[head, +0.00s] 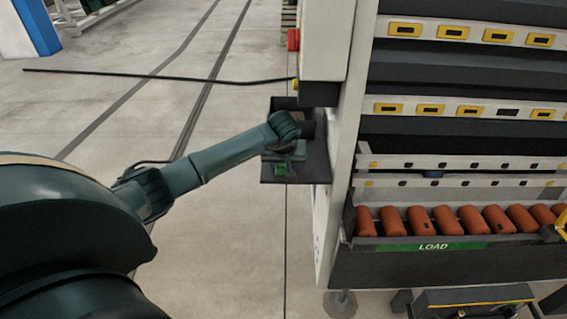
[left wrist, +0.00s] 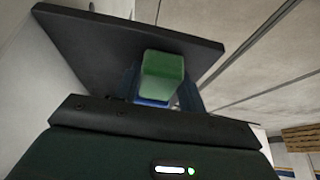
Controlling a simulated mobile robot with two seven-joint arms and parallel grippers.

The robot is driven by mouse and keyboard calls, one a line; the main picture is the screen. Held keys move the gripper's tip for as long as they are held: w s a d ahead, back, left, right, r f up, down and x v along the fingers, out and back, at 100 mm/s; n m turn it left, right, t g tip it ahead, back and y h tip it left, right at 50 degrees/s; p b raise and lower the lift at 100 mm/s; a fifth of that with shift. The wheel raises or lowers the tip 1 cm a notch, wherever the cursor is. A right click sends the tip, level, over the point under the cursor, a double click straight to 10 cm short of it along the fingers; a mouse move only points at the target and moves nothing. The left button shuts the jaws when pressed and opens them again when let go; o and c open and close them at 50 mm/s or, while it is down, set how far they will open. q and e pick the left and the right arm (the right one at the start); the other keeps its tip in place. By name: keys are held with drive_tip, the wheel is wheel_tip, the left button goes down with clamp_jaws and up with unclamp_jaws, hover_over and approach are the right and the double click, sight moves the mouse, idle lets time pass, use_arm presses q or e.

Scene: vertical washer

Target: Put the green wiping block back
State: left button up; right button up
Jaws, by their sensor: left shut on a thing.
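The green wiping block (left wrist: 163,74) is held between the fingers of my left gripper (left wrist: 165,88) in the left wrist view. In the head view the block (head: 281,168) shows as a small green patch at my left gripper (head: 285,158), which is shut on it. Behind the block is a dark side shelf (head: 315,165) fixed to the side of the washer; it also shows in the left wrist view (left wrist: 95,45). I cannot tell whether the block touches the shelf.
The white washer cabinet (head: 345,130) stands right of the shelf. Its front carries a row of orange cylinders (head: 447,220) above a green LOAD label (head: 433,246). A dark box (head: 290,104) sits at the shelf's back. Open concrete floor (head: 235,230) lies left.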

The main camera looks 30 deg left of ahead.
use_arm(q)
drive_tip(key=shift+f, duration=0.1)
drive_tip(key=o, duration=0.5)
drive_tip(key=shift+f, duration=0.15)
drive_tip(key=o, duration=0.4)
drive_tip(key=shift+o, duration=0.2)
